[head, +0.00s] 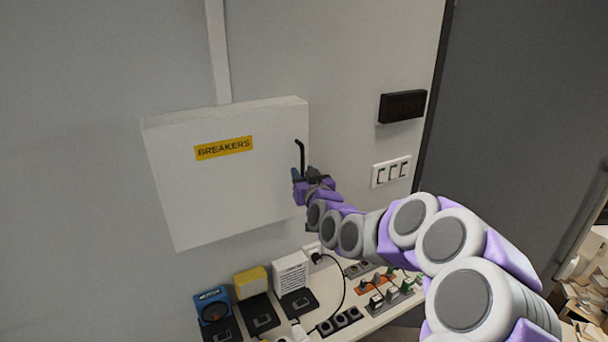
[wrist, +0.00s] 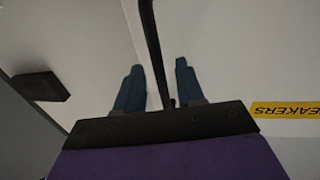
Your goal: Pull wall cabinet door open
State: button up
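The wall cabinet (head: 190,195) is a white box with a yellow "BREAKERS" label (head: 224,148). Its door looks shut. A thin dark bar handle (head: 300,158) stands near the door's right edge. My gripper (head: 306,174) is at the lower part of this handle, hiding its lower end in the head view. In the wrist view, the handle (wrist: 152,45) runs down between the two blue fingers of my gripper (wrist: 160,85). The fingers are apart, with gaps beside the handle. The label (wrist: 288,110) shows there at the right, partly cut off.
A dark display box (head: 402,106) and a white switch panel (head: 390,171) are on the wall at right. Below the cabinet, a white shelf (head: 385,318) holds sockets, plugs, cables and small boxes. A dark grey panel (head: 510,110) fills the far right. The wall left of the cabinet is clear.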

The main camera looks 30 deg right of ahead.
grip_shut()
dwell(0.4)
jog(key=shift+r, duration=0.1)
